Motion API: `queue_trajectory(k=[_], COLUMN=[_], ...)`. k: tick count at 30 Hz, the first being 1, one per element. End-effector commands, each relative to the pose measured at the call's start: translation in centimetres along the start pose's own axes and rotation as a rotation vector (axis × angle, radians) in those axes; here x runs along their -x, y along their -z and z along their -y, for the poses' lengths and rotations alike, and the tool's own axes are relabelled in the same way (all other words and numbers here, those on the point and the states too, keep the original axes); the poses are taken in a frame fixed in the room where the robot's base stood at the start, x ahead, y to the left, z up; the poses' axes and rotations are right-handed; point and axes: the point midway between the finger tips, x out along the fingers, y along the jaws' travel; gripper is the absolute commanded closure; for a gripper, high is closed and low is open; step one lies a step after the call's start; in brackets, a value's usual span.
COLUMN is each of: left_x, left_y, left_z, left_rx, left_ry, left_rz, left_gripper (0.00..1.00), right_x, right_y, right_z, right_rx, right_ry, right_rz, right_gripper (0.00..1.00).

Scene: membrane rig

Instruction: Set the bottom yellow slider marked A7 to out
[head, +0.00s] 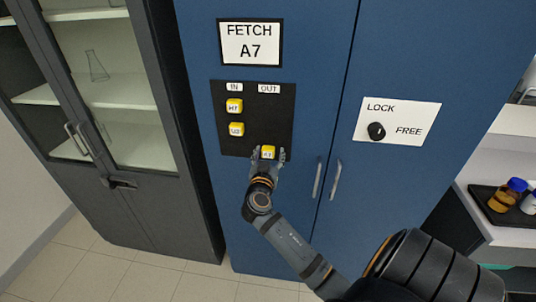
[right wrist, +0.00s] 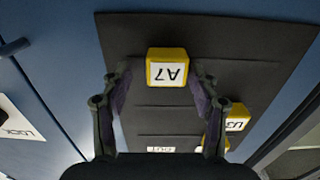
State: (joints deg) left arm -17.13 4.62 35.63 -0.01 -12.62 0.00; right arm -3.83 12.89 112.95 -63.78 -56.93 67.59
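The bottom yellow slider marked A7 (head: 268,152) is on the black panel (head: 266,118), at the right, below the OUT label (head: 269,89). It also shows in the right wrist view (right wrist: 167,68), with its label upside down. My right gripper (head: 269,155) is at the slider, one finger on each side. In the right wrist view its fingers (right wrist: 162,76) are spread; a gap shows at the left of the slider, and the right finger is close to it. My left gripper is not in view.
Two other yellow sliders, H7 (head: 234,105) and U3 (head: 236,129), sit at the left under the IN label (head: 235,87). A FETCH A7 sign (head: 250,42) is above. A lock knob (head: 376,131) and door handles (head: 335,180) are to the right.

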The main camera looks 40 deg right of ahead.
Motion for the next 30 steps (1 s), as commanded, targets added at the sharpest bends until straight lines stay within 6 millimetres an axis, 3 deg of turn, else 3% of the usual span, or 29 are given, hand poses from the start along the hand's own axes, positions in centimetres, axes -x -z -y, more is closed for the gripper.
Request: queue_trajectory(k=[8,21,30], left_x=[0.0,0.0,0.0], left_y=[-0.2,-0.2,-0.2], left_z=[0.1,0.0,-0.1], left_rx=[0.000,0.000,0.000], left_ry=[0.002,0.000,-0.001], left_rz=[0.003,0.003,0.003], left_gripper=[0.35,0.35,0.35], right_x=[0.2,6.9,7.5], right_y=[0.0,-0.1,0.0], right_z=[0.1,-0.1,-0.1], right_rx=[-0.002,-0.004,0.000], right_ry=[0.002,0.000,0.000], right_rz=[0.001,0.003,0.000], right_gripper=[0.38,0.38,0.38])
